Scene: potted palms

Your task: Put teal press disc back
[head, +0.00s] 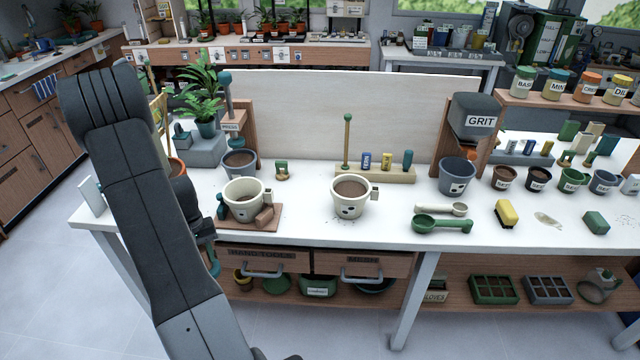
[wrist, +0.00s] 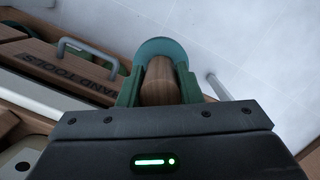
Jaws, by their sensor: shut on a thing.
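In the wrist view my gripper (wrist: 158,88) is shut on the wooden handle of the teal press disc (wrist: 166,48). The disc is at the far end, beyond the green fingertips, with floor behind it. In the head view my arm hides most of the gripper, and a bit of teal (head: 213,263) shows beside it, below the table's front edge. A wooden stand labelled PRESS (head: 231,127) is at the back left of the table, with a teal-topped grey post above it. I cannot see a free place for the disc clearly.
A cream pot of soil (head: 245,199) stands on a wooden board, with another cream pot (head: 351,197) to its right. A dark pot (head: 239,163) stands below the press stand. The HAND TOOLS drawer (head: 262,261) is close to my gripper. Bare tabletop (head: 310,205) lies between the cream pots.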

